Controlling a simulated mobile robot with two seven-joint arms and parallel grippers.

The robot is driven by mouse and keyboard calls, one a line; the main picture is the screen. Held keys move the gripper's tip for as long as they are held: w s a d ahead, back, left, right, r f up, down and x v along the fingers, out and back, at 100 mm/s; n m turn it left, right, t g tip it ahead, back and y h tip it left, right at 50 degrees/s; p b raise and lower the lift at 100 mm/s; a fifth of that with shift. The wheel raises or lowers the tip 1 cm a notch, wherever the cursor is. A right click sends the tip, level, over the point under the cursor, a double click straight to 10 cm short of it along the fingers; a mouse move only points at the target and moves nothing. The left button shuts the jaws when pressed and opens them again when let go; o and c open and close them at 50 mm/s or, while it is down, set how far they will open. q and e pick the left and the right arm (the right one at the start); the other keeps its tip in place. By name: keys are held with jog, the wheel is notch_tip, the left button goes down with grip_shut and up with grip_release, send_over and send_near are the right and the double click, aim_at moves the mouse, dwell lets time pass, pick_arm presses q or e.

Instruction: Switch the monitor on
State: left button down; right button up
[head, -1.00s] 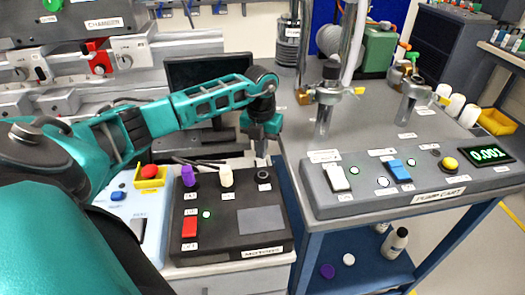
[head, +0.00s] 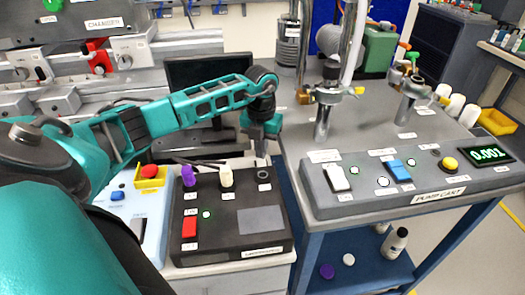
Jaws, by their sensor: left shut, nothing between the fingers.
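A dark, blank screen (head: 208,72), which looks like the monitor, stands behind my left arm and is partly hidden by it. In front is a black control box (head: 237,222) with a red switch (head: 189,227), a small lit green lamp (head: 207,214), a purple knob (head: 188,176), a cream knob (head: 226,176), a round black button or socket (head: 264,176) and a grey panel. The label on its front is too small to read surely. My left gripper (head: 261,161) is shut and empty, pointing down just above and behind the round black part. My right gripper is not in view.
The pump cart (head: 400,125) stands to the right, its sloped panel carrying switches and a lit readout (head: 486,154). A pale blue box (head: 127,210) with a red button on yellow is left of the black box. Metal rails fill the back left.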

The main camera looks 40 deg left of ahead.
aim_at(261, 162)
pick_arm(q)
jog(key=shift+f+b, duration=0.7)
jog(key=shift+f, duration=0.4)
dwell(0.6)
jog(key=shift+r, duration=0.1)
notch_tip(261, 162, up, 7)
jog(key=p, duration=0.6)
dwell(0.5)
